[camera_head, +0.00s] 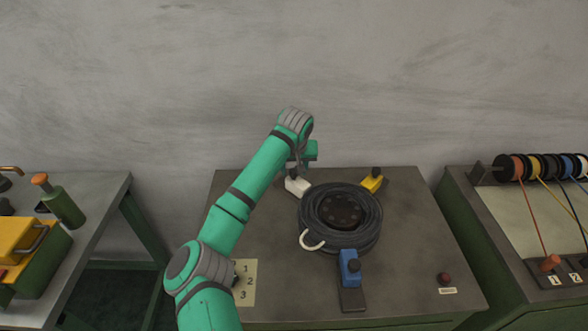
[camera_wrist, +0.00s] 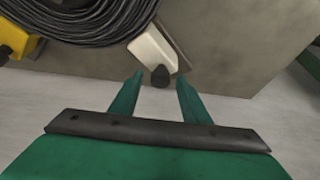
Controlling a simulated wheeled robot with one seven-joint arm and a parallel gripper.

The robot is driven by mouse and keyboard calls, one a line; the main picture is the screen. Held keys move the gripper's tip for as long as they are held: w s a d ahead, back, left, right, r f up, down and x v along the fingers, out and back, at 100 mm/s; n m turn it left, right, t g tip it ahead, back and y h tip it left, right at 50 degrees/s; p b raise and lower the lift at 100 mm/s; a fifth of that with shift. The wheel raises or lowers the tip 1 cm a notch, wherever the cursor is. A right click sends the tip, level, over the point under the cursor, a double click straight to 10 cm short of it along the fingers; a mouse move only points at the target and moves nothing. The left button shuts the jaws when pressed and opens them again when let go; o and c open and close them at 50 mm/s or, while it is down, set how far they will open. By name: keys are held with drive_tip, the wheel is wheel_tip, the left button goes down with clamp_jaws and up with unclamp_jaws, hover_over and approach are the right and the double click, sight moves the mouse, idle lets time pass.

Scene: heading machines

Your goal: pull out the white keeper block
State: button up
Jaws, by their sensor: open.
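The white keeper block (camera_head: 297,186) stands at the back left edge of the black coil (camera_head: 340,243), partly hidden behind my arm in the head view. In the wrist view the white block (camera_wrist: 151,51) sits beside the coil on a dark base strip, with a dark knob (camera_wrist: 160,76) on its outer end. My gripper (camera_wrist: 158,80) is open, its two green fingertips apart on either side of the knob in the picture. I cannot tell whether the fingers touch it. In the head view my gripper is mostly hidden by the arm.
A yellow block (camera_head: 372,182) and a blue block (camera_head: 350,267) also stand at the coil's edge. A red button (camera_head: 444,279) is at the table's front right. Other benches stand on both sides, and the wall is behind.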

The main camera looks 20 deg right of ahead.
clamp_jaws()
drive_tip(key=shift+w+a+r, duration=0.1)
drive_tip(key=shift+w+a, duration=0.35)
drive_tip(key=shift+w, duration=0.35)
drive_tip(key=shift+w+a+f, duration=0.1)
drive_tip(key=shift+w+a, duration=0.4)
drive_tip(key=shift+w, duration=0.35)
drive_tip(key=shift+w+a+r, duration=0.1)
drive_tip(key=shift+w+a, duration=0.35)
drive_tip(key=shift+w, duration=0.35)
unclamp_jaws()
drive_tip(key=shift+w, duration=0.1)
drive_tip(key=v, duration=1)
drive_tip(key=shift+s+r, duration=0.25)
drive_tip(key=shift+s, duration=0.1)
